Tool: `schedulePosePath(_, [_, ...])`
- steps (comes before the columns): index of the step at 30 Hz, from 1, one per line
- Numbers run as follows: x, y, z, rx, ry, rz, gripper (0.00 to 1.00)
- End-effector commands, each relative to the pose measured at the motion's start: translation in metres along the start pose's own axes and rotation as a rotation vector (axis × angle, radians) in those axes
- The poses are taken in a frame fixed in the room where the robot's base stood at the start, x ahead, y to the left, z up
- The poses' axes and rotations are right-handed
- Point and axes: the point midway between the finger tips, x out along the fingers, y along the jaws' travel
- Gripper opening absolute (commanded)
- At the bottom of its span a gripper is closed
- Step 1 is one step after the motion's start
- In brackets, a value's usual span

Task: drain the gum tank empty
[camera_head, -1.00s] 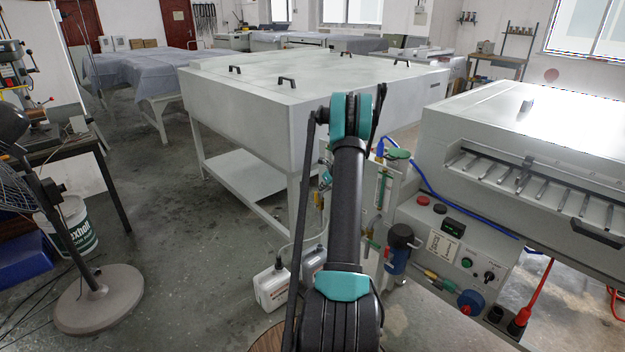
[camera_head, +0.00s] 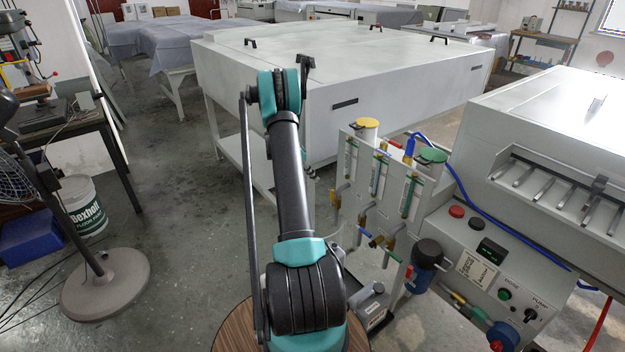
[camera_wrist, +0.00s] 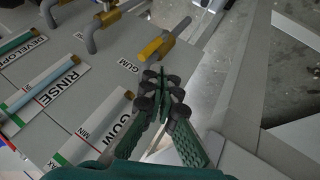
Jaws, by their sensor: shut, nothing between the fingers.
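In the wrist view a grey panel carries sight gauges labelled DEVELOPER, RINSE (camera_wrist: 42,92) and GUM (camera_wrist: 98,126). A valve with a yellow handle (camera_wrist: 155,46) sits beside a small GUM label (camera_wrist: 128,66). The handle points slantwise, and a grey pipe runs from the valve. My gripper (camera_wrist: 162,82) is shut and empty, its green fingers over the panel's edge, with the tips close below the yellow handle. Whether they touch it I cannot tell. In the head view the tank unit (camera_head: 393,170) stands right of my arm, its labels too small to read; my gripper is hidden there.
A grey machine with a control panel (camera_head: 505,265) stands right of the tanks. A blue-and-black canister (camera_head: 425,265) and a grey jug (camera_head: 372,305) stand below. A large white cabinet (camera_head: 340,75) is behind. The floor left of my arm is clear up to a fan (camera_head: 105,280).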

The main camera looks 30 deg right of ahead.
Motion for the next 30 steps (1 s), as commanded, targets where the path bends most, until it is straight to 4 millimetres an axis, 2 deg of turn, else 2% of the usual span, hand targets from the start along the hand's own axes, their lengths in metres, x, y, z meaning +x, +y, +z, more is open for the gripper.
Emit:
schedulePosePath(9, [0.056, -0.001, 0.0, 0.003, -0.001, -0.002, 0.0])
schedulePosePath(15, [0.078, -0.001, 0.0, 0.003, -0.002, -0.002, 0.0])
schedulePosePath(30, [0.084, -0.001, 0.0, 0.003, -0.001, -0.004, 0.0])
